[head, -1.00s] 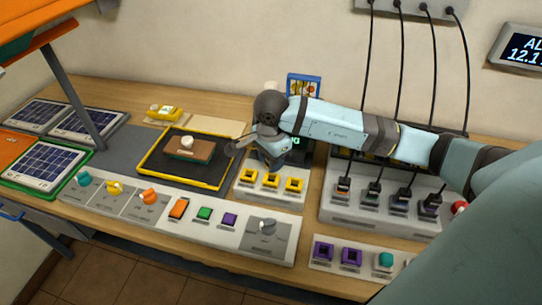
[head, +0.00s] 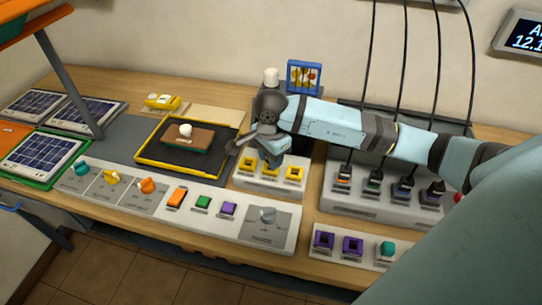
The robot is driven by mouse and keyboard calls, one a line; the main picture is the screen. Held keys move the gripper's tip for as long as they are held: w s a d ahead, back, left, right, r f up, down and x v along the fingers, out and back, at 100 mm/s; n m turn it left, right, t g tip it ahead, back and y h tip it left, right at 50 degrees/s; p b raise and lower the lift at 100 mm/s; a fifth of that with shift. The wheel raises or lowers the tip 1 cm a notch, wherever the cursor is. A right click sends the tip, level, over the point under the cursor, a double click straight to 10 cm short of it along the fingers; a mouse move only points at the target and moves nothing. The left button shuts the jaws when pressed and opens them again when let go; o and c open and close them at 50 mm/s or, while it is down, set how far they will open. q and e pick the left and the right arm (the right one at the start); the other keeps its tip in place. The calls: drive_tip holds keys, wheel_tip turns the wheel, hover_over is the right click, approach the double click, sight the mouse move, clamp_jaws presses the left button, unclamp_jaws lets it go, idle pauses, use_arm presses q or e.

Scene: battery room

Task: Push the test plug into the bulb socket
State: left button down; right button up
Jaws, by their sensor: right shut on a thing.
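My right gripper (head: 252,143) reaches in from the right, above the row of yellow-framed sockets (head: 272,169) at mid-bench. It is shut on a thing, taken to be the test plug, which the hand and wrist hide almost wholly. A brown block with a white, bulb-like knob (head: 185,130) sits on a black mat with a yellow rim (head: 149,160), left of the gripper and apart from it. Which opening is the bulb socket cannot be told. My left gripper is out of view.
A control panel (head: 187,183) with coloured knobs and buttons runs along the front. Several cabled black plugs (head: 407,185) stand in a grey block at right. Solar panels (head: 42,155) lie at left.

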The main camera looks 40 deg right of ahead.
drive_tip(key=shift+b, duration=0.45)
idle(0.9)
drive_tip(key=shift+f+b, duration=0.55)
drive_tip(key=shift+f, duration=0.05)
drive_tip(key=o, duration=0.6)
drive_tip(key=shift+r, duration=0.1)
drive_tip(key=shift+r+p, duration=0.9)
drive_tip(key=shift+r, duration=0.8)
drive_tip(key=shift+r+p, duration=1.7)
drive_tip(key=shift+r, duration=2.05)
